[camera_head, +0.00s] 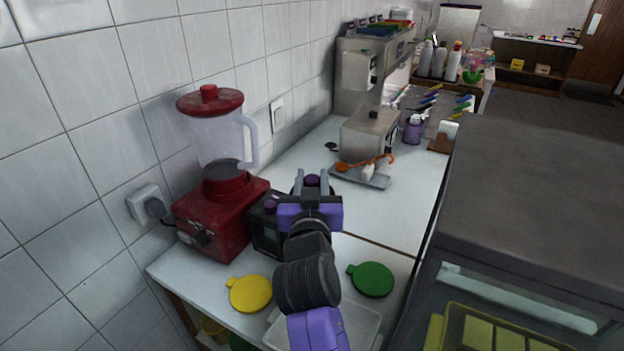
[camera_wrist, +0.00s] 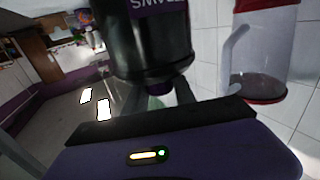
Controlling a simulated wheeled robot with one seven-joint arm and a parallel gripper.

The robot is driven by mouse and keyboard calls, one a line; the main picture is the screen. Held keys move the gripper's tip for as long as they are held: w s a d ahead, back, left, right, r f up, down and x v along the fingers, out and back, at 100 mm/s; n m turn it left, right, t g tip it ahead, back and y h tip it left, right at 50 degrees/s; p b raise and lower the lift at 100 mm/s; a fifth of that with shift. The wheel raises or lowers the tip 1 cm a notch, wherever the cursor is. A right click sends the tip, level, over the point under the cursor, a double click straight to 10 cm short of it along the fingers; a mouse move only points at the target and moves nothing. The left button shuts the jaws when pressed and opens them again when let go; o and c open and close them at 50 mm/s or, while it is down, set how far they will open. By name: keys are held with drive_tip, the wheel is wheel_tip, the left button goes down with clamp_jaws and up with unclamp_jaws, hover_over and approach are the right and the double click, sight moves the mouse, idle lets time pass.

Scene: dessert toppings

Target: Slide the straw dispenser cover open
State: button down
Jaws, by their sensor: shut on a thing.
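The straw dispenser (camera_head: 264,236) appears to be the dark box on the counter beside the red blender, with a purple knob (camera_head: 270,206) on its left part. In the wrist view, a glossy dark body with partial white lettering (camera_wrist: 145,40) fills the upper middle. My gripper and arm hide much of the dispenser, so I cannot tell how far the cover is open.
The red blender (camera_head: 212,205) stands close at the left by the tiled wall. A yellow lid (camera_head: 250,294) and a green lid (camera_head: 373,280) lie in front. A metal tray (camera_head: 360,178) with an orange-handled utensil is behind.

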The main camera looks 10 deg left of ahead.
drive_tip(key=shift+r, duration=0.15)
wheel_tip(320, 180, up, 15)
drive_tip(key=p, duration=0.6)
drive_tip(key=shift+r, duration=0.15)
drive_tip(key=c, duration=1)
unclamp_jaws()
drive_tip(key=shift+s, duration=0.1)
drive_tip(key=shift+s+d+b, duration=0.15)
drive_tip(key=shift+s+b, duration=0.15)
drive_tip(key=shift+s, duration=0.95)
drive_tip(key=shift+s+d+b, duration=0.2)
drive_tip(key=shift+s+b, duration=0.15)
drive_tip(key=shift+s, duration=0.95)
drive_tip(key=shift+s+d+b, duration=0.15)
drive_tip(key=shift+s+b, duration=0.15)
drive_tip(key=shift+s, duration=0.95)
